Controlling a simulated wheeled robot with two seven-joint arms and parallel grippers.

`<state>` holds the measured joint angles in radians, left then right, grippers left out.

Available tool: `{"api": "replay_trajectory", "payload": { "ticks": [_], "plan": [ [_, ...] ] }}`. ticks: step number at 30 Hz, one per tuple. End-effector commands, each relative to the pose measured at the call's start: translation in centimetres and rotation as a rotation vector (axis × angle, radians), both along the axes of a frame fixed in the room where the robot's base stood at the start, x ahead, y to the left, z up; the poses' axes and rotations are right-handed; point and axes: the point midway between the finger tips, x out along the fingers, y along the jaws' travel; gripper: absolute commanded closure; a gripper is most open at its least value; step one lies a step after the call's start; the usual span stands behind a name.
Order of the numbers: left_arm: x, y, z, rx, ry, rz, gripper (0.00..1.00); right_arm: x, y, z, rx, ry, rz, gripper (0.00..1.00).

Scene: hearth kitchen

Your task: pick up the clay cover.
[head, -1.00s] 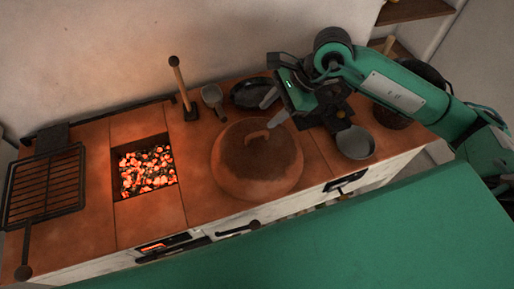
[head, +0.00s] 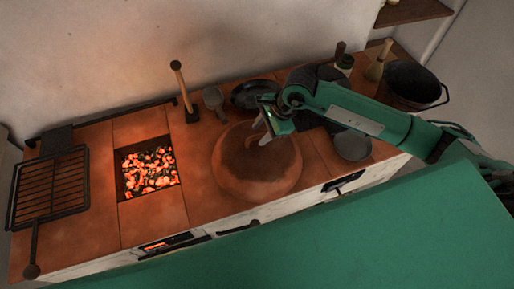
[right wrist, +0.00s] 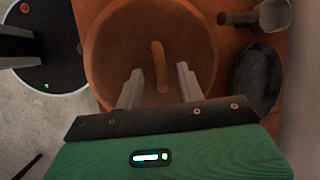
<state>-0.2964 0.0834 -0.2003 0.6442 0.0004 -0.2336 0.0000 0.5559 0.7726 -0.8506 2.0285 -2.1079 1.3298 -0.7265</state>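The clay cover (head: 257,178) is a round reddish-brown dome with a loop handle on top, standing on the tiled counter right of the ember pit. My right gripper (head: 264,128) is above the cover, close to its handle. In the right wrist view the cover (right wrist: 115,50) lies below the gripper (right wrist: 158,88). Its two fingers are spread apart, with the handle (right wrist: 160,66) showing between and just beyond the tips. Whether the fingertips are level with the handle cannot be told. My left gripper is not in view.
Glowing embers (head: 150,170) fill a pit to the left, beside a grill rack (head: 47,188). A scoop (head: 213,98), a dark pan (head: 254,93) and a mallet-like tool (head: 184,92) stand behind. A grey bowl (head: 352,146) and a black pot (head: 413,88) are to the right.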

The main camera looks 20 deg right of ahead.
Motion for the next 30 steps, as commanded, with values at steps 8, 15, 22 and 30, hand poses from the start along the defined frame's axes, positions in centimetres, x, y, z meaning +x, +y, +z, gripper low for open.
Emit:
{"api": "replay_trajectory", "payload": {
  "ticks": [8, 15, 22, 30],
  "plan": [
    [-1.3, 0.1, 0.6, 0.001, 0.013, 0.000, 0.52, 0.5, 1.1, -2.3, 0.001, 0.001, 0.001, 0.61],
    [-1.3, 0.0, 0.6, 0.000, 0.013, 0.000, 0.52, 0.5, 1.1, -2.4, 0.001, 0.000, 0.000, 0.71],
    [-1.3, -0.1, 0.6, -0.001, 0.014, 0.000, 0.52, 0.5, 1.0, -2.3, 0.001, 0.000, 0.000, 1.00],
    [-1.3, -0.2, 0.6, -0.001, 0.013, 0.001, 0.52, 0.5, 1.0, -2.3, 0.001, 0.000, 0.000, 1.00]
  ]
}}
